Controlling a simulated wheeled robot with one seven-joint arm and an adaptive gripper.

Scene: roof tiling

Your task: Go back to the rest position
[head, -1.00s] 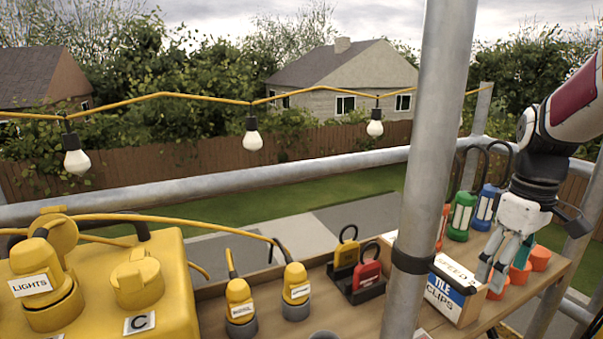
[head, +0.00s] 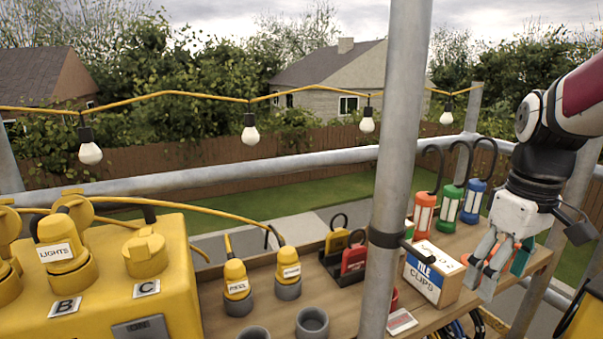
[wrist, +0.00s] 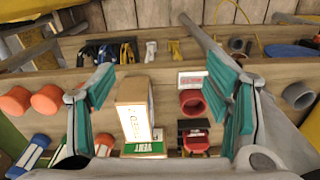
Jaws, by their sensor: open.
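My gripper (head: 492,262) is at the right end of the wooden shelf in the head view, pointing down and empty. In the wrist view my gripper (wrist: 163,100) shows its two teal-padded fingers spread wide apart. A box of tile clips (head: 432,272) stands just left of the gripper in the head view. In the wrist view a cardboard box (wrist: 133,108) appears between the fingers but below them, and nothing is held. Orange round pieces (wrist: 47,99) lie left of the fingers; the gripper partly hides them in the head view.
A grey scaffold pole (head: 398,150) stands upright left of the clip box. Red, green and blue lanterns (head: 448,207) line the shelf's back. A yellow power box (head: 110,290) with plugs fills the lower left. Bulbs on a yellow cable (head: 249,130) hang across the back.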

